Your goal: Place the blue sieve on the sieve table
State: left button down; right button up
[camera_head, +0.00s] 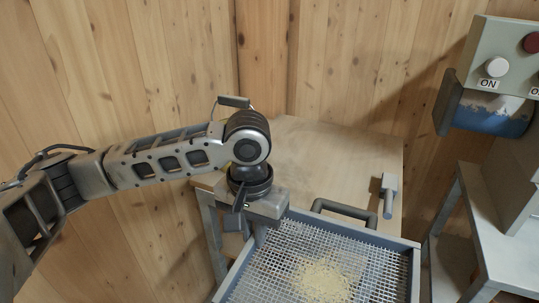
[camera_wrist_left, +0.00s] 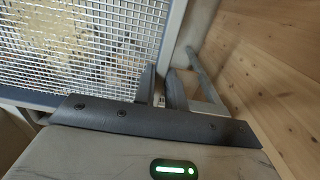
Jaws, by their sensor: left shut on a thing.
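The blue sieve (camera_head: 412,270) has a grey-blue frame, a white wire mesh and a dark handle on its far side. A heap of pale grain lies on the mesh. My left gripper (camera_head: 258,236) is at the sieve's far left corner, shut on its frame. The left wrist view shows the fingers (camera_wrist_left: 161,82) at the edge of the sieve (camera_wrist_left: 170,35). A wooden-topped table (camera_head: 320,150) stands behind and partly under the sieve in the picture. I cannot tell whether the sieve touches it. The sieve's near side is cut off. My right gripper is out of view.
A grey tool or lever (camera_head: 388,195) is at the table's right side. A grey machine with an ON button (camera_head: 497,67) stands at right, above a grey metal stand (camera_head: 500,220). Wooden plank walls (camera_head: 340,50) close off the back and left.

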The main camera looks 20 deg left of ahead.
aim_at(318, 175)
jog(key=u, duration=0.4)
jog(key=k, duration=0.7)
jog(key=z, duration=0.8)
jog(key=i, duration=1.5)
